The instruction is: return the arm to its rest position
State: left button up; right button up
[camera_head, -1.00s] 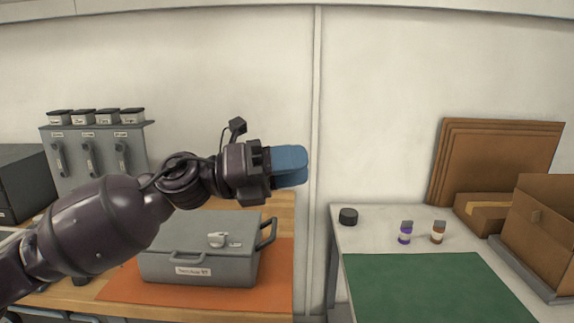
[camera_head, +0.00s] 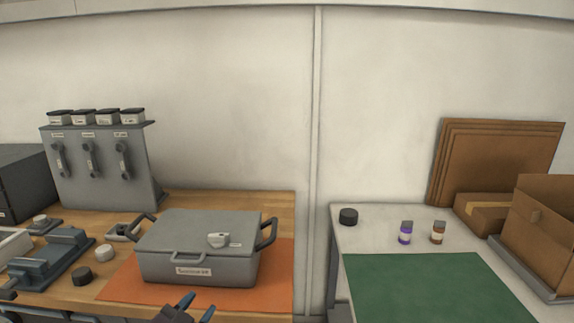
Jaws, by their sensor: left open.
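My left gripper (camera_head: 192,304) shows at the bottom edge, low in front of the orange mat (camera_head: 125,287). Its two blue-tipped fingers are apart with nothing between them. Most of the left arm is out of view below. My right gripper is not in view. A grey lidded case (camera_head: 200,262) with side handles stands closed on the orange mat, just beyond the gripper and apart from it in the picture.
The wooden bench (camera_head: 230,202) also holds a grey panel with handles (camera_head: 100,165), a dark blue fixture (camera_head: 50,258) and small round caps. On the right, a white table (camera_head: 375,238) bears a green mat (camera_head: 430,290), two small bottles, a black puck (camera_head: 348,216) and cardboard boxes (camera_head: 545,235).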

pick_arm(q)
jog(key=s+a+f+n+g+y, duration=0.2)
jog(key=s+a+f+n+g, duration=0.1)
jog(key=s+f, duration=0.8)
jog(key=s+a+f+n+g+y, duration=0.2)
jog(key=s+a+f, duration=0.4)
jog(key=s+f, duration=0.4)
jog(key=s+n+y, duration=0.1)
jog(key=s+n, duration=0.1)
jog(key=s, duration=0.2)
jog(key=shift+s+a+f+g, duration=0.2)
jog(key=shift+a+f+g, duration=0.1)
jog(key=shift+f+g, duration=0.1)
